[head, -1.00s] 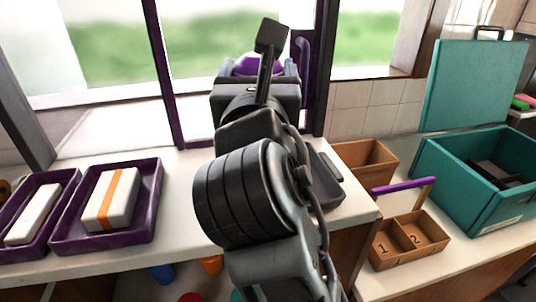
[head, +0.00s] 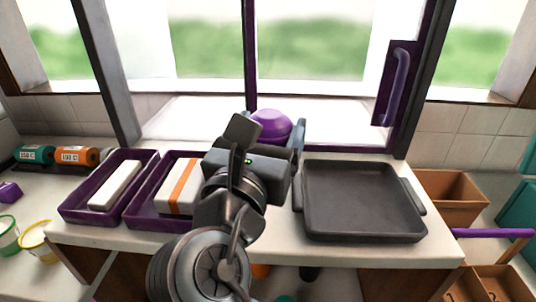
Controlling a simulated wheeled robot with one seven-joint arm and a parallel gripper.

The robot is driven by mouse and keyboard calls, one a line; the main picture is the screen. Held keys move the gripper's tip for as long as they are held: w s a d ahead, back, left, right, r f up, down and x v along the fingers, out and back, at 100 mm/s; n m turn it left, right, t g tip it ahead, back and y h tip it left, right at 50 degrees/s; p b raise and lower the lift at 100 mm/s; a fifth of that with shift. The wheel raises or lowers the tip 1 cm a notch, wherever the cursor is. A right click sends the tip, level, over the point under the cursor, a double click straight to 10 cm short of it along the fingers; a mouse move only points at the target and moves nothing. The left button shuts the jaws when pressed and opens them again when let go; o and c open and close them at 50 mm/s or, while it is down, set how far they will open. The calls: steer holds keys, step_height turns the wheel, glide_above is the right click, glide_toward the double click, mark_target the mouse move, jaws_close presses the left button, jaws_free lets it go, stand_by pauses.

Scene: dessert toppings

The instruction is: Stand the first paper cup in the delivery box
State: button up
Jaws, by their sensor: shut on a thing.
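My gripper (head: 284,133) is seen from behind, past my dark arm, above the back of the white counter. It is shut on a round purple thing (head: 270,124), likely the paper cup. Only its upper part shows, and the gripper body hides the rest. A teal box (head: 519,212), which may be the delivery box, is cut off at the right edge. Its inside is out of view. The gripper and the held thing are well to the left of it.
A dark square tray (head: 361,198) lies on the counter right of my gripper. Two purple trays (head: 136,221) with white blocks stand at left. A brown box (head: 452,199) and a wooden carrier with a purple handle (head: 492,233) are at right. A purple-framed window (head: 250,60) stands behind.

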steer(key=shift+a+f, duration=0.1)
steer(key=shift+f, duration=1.9)
steer(key=shift+f, duration=0.15)
steer(key=o, duration=1.1)
steer(key=shift+o, duration=0.2)
